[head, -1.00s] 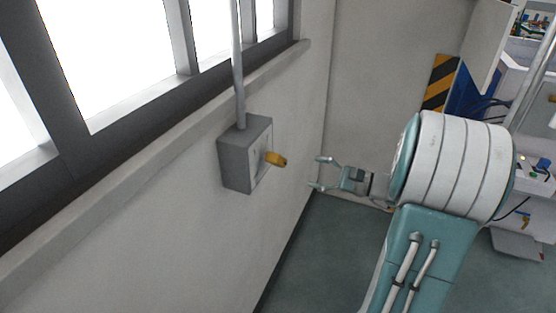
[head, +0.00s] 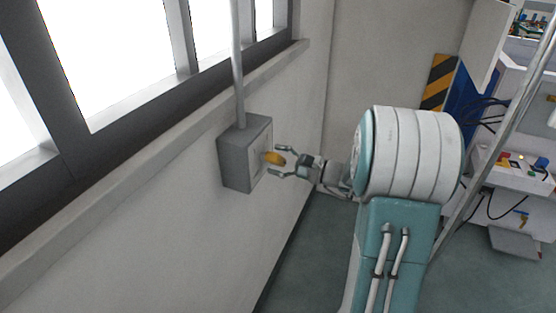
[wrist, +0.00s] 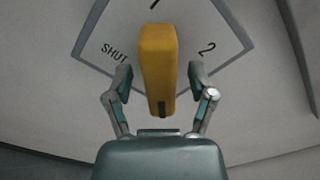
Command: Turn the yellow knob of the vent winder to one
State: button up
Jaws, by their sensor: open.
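The yellow knob (head: 274,158) sticks out of the face of a grey vent winder box (head: 238,160) on the wall. In the wrist view the knob (wrist: 158,70) stands upright in the picture, in front of a dial plate (wrist: 222,40). The plate reads "SHUT" on the left, a partly cut-off mark, likely "1", at the top, and "2" on the right. My gripper (head: 279,161) is open, with one finger on each side of the knob. In the wrist view the gripper (wrist: 160,80) shows gaps between the fingers and the knob.
A vertical pipe (head: 236,70) rises from the box past the window frame and sill (head: 170,115). A control console (head: 515,175) with cables and a striped panel (head: 438,82) stand at the right. The wall below the box is clear.

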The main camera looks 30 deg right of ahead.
grip_shut()
jog(key=shift+m, duration=0.3)
jog(key=m, duration=0.8)
jog(key=shift+d, duration=0.1)
jog(key=m, duration=0.4)
jog(key=shift+r+m, duration=0.1)
jog(key=shift+m, duration=0.2)
jog(key=shift+w+d+m, duration=0.1)
jog(key=shift+m, duration=2.2)
